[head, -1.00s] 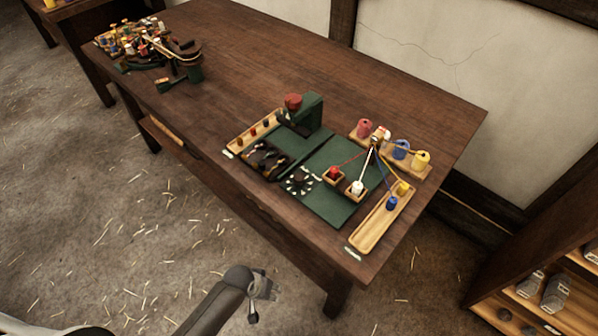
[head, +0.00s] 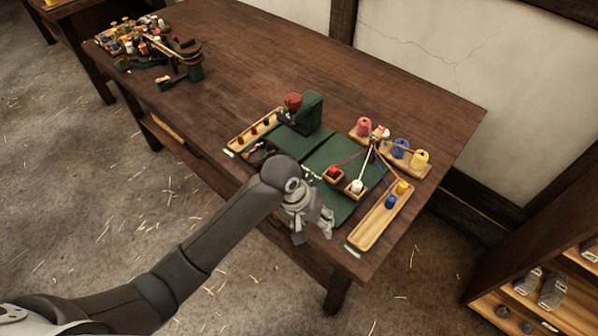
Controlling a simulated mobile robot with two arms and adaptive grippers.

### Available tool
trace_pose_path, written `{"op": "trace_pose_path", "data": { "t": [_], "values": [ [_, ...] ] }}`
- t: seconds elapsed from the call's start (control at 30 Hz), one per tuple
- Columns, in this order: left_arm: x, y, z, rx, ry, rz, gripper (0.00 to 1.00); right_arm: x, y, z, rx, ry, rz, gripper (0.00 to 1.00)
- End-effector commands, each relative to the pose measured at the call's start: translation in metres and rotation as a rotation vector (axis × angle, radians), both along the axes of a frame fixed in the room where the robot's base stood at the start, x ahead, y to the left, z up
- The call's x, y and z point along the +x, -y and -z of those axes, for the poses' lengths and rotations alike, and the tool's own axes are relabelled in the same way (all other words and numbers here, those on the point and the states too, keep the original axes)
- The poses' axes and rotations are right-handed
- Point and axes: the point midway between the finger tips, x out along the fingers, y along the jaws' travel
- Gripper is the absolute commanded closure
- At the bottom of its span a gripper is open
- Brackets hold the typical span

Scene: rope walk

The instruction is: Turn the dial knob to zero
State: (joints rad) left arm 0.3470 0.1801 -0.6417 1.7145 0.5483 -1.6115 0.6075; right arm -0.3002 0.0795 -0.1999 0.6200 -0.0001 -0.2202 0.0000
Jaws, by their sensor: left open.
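The dial is mostly hidden behind my left arm; only a few of its pale marks (head: 309,173) show past the wrist, on the green board (head: 346,208). I cannot see the knob or its pointer setting. My left gripper (head: 313,231) is open and empty, at the front edge of the table, below the dial in the picture. It looks apart from the dial. My right gripper is not in view.
A green stand with a red top (head: 309,111) and several coloured spools stand behind. The table's (head: 270,62) middle is clear.

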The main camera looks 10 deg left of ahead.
Motion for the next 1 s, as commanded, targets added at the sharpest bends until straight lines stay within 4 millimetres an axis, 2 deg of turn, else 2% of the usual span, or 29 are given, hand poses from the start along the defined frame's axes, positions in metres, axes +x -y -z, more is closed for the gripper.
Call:
{"op": "trace_pose_path", "data": {
  "t": [0.03,0.27,0.4,0.6,0.8,0.87,1.0],
  "values": [
    [0.014,0.001,-0.007,0.018,-0.008,-0.01,0.51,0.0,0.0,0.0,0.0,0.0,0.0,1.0],
    [0.066,-0.007,-0.033,0.117,-0.088,-0.121,0.51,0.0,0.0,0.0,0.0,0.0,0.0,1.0],
    [0.099,-0.024,-0.058,0.187,-0.12,-0.231,0.51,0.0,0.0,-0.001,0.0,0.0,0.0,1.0],
    [0.135,-0.05,-0.092,0.255,-0.142,-0.382,0.51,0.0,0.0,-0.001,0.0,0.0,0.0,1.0],
    [0.147,-0.06,-0.104,0.275,-0.152,-0.447,0.51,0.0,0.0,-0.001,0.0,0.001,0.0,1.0],
    [0.147,-0.06,-0.101,0.276,-0.153,-0.45,0.51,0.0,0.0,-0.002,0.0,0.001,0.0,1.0],
    [0.146,-0.06,-0.082,0.277,-0.155,-0.448,0.51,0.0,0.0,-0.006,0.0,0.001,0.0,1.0]
  ]
}}
